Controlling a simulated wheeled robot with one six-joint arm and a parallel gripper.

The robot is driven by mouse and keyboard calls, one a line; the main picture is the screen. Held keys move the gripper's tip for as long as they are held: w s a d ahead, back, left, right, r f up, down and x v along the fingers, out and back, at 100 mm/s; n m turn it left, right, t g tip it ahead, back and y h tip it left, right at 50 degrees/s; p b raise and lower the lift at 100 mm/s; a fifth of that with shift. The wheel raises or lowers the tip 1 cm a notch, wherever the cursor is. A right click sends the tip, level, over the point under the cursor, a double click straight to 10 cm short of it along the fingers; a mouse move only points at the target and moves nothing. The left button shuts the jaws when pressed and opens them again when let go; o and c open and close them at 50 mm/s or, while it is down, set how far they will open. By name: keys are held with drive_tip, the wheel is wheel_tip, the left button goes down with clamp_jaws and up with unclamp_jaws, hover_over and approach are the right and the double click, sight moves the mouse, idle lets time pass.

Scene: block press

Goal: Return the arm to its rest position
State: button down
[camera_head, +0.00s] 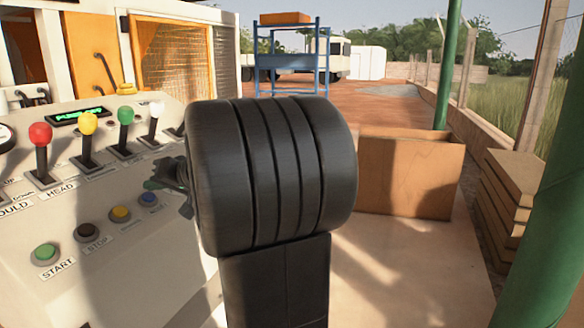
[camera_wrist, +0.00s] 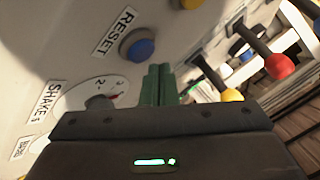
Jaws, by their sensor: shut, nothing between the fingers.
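My arm's large black joint (camera_head: 270,175) fills the middle of the head view and hides part of the panel behind it. My gripper (camera_head: 150,186) shows just left of that joint, in front of the control panel (camera_head: 70,290) near its blue button (camera_head: 150,199). In the wrist view my gripper (camera_wrist: 159,68) has its green fingers together and empty. The fingertips point at the panel, close to the blue button (camera_wrist: 138,47) labelled RESET. I cannot tell whether they touch the panel.
Levers with red (camera_head: 40,134), yellow (camera_head: 88,123), green (camera_head: 125,115) and white knobs stand on the panel. A dial (camera_wrist: 98,98) labelled SHAKE is beside the fingers. A wooden box (camera_head: 405,180) and a green post (camera_head: 550,220) stand right. Paved floor lies between.

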wheel_tip(320, 180, up, 6)
drive_tip(key=s+d+p, duration=0.1)
drive_tip(key=d+p, duration=0.1)
drive_tip(key=p, duration=0.1)
drive_tip(key=a+f+b, duration=0.1)
drive_tip(key=f, duration=0.1)
drive_tip(key=f+b, duration=0.2)
drive_tip(key=f, duration=0.1)
drive_tip(key=w+a+f+b, duration=0.1)
drive_tip(key=f, duration=0.2)
drive_tip(key=shift+w+a+f, duration=0.1)
drive_tip(key=shift+a, duration=0.2)
drive_tip(key=shift+d+r+p, duration=0.15)
drive_tip(key=shift+r+p, duration=0.7)
drive_tip(key=shift+r, duration=0.1)
drive_tip(key=s+d+r+p, duration=0.1)
drive_tip(key=d+r+p, duration=0.3)
drive_tip(key=r, duration=0.4)
drive_tip(key=shift+s+r+p, duration=0.25)
drive_tip(key=shift+s+p, duration=0.1)
drive_tip(key=shift+p, duration=0.25)
